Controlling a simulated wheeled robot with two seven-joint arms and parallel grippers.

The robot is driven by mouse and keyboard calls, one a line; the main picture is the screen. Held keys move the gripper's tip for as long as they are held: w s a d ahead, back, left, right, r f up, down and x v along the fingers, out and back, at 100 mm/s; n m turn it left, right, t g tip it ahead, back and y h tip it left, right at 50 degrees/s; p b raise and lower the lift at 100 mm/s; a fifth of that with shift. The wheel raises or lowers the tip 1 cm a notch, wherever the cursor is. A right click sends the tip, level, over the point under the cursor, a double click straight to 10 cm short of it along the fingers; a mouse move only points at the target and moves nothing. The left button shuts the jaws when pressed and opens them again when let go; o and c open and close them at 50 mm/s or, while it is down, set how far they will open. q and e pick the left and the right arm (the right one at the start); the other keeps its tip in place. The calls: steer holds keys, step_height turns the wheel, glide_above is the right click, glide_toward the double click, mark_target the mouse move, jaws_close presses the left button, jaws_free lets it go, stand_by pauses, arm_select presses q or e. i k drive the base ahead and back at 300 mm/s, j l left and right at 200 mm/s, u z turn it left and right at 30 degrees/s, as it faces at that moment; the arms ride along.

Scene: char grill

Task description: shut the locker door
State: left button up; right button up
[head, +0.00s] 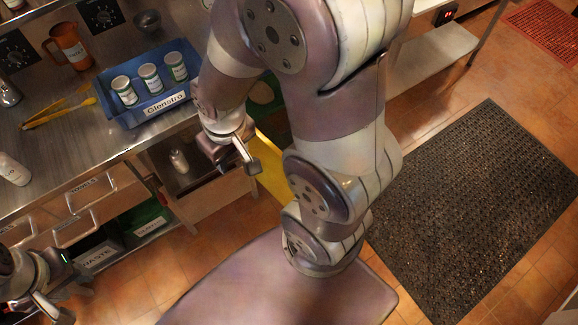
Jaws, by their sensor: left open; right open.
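An open locker compartment (200,178) is under the steel counter, with a small bottle (179,160) inside. A yellow panel (272,178), which looks like the locker door standing open, is at the compartment's right side, partly hidden by my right arm. My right gripper (246,158) is open and empty in front of the compartment, close to the panel's left side; I cannot tell whether they touch. My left gripper (52,306) is open at the bottom left corner, partly cut off by the frame and far from the locker.
On the counter (60,150) are a blue bin (150,118) with three cups, yellow tongs (60,110), an orange jug (70,46) and a white shaker (14,168). Waste (97,250) and green (150,220) bins stand below. A dark mat (480,205) lies on the open floor at right.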

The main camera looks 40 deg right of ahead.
mark_target(273, 178)
steer(key=l+u, duration=0.1)
steer(key=l, duration=0.4)
steer(key=k+l+u, duration=0.1)
steer(key=l, duration=0.35)
steer(key=k+l+u, duration=0.1)
steer(key=l, duration=0.4)
steer(key=k+l+u, duration=0.15)
steer(key=l, duration=0.3)
steer(key=i+l, duration=0.1)
steer(key=l, duration=0.2)
steer(key=i+l+u, duration=0.15)
steer(key=l, duration=0.15)
steer(key=i+l, duration=0.1)
steer(key=l, duration=0.2)
steer(key=u, duration=0.05)
